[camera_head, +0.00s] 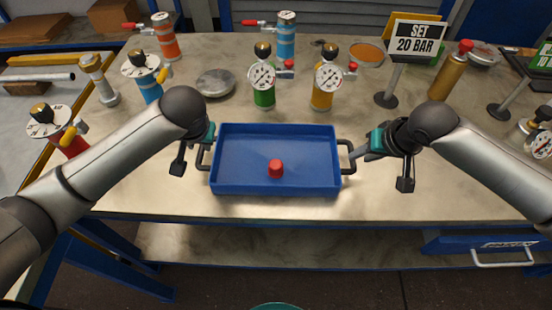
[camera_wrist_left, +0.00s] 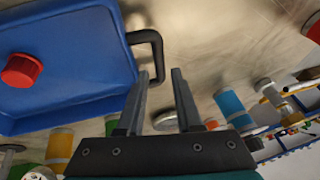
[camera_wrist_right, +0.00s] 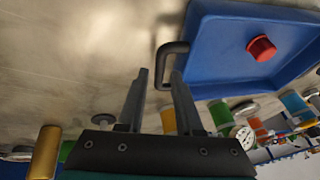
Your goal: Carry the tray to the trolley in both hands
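The blue tray (camera_head: 240,188) lies on the workbench with a small red cap-like piece (camera_head: 276,169) in it. It has a black handle at each short side. My left gripper (camera_head: 206,146) is open at the left handle (camera_head: 201,158); in the left wrist view part of this handle (camera_wrist_left: 157,48) shows between the spread fingertips. My right gripper (camera_head: 362,153) is open at the right handle (camera_head: 351,158); in the right wrist view the handle (camera_wrist_right: 162,58) lies between the fingertips. I cannot tell whether the fingers touch the handles. No trolley is clearly identifiable.
Flanged vessels with gauges, green (camera_head: 264,97) and yellow (camera_head: 322,99), stand behind the tray. A round grey disc (camera_head: 215,83) and a "SET 20 BAR" sign (camera_head: 415,38) are also on the bench (camera_head: 180,210). A yellow-edged grey surface (camera_head: 20,110) adjoins at left.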

